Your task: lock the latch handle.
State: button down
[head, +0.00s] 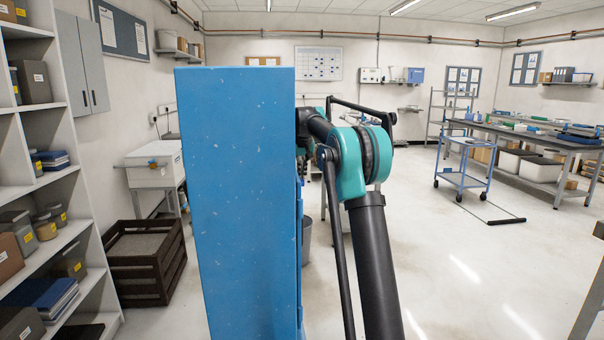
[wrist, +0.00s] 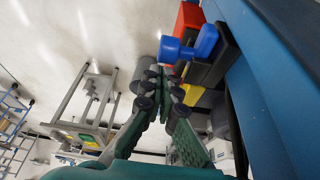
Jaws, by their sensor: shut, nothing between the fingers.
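The latch handle (wrist: 205,42) is a bright blue lever with a rounded knob end, near the top of the wrist view. It sits beside a dark block (wrist: 229,45) on the side of a blue panel (wrist: 271,70). My gripper (wrist: 160,75) has its green fingers together at the tips, with nothing between them. In the picture the fingertips are just below and left of the knob end; I cannot tell whether they touch it. In the head view the tall blue panel (head: 240,200) hides the latch handle and my gripper.
Red (wrist: 187,18) and yellow (wrist: 208,98) objects lie behind the handle in the wrist view. A dark wooden crate (head: 150,262) and shelves (head: 60,130) stand left of the panel. A blue cart (head: 463,182) stands at the right. The floor between is mostly clear.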

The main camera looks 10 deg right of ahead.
aim_at(303, 181)
jog(key=shift+s, duration=1.8)
jog(key=v, duration=1)
